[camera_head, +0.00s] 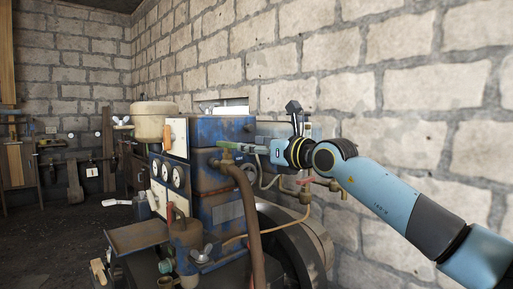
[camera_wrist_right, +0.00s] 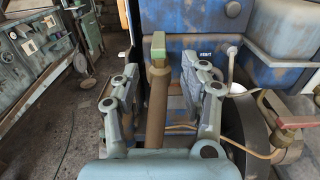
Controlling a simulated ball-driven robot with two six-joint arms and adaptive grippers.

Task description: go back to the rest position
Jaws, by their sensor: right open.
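My right gripper (camera_head: 230,147) reaches in from the right in the head view, in front of the blue engine block (camera_head: 203,133). In the right wrist view its two fingers (camera_wrist_right: 158,78) stand apart, with nothing clamped between them. A brown pipe (camera_head: 246,200) with a small green piece on top lies between the fingers in the wrist view (camera_wrist_right: 157,105); I cannot tell whether they touch it. My left gripper is in neither view.
A dark wheel (camera_head: 311,240) and a valve with a red handle (camera_head: 318,182) lie below my right arm. A stone wall (camera_head: 420,90) runs close behind the engine. Three round gauges (camera_head: 166,172) are on its front. Benches stand at the far left.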

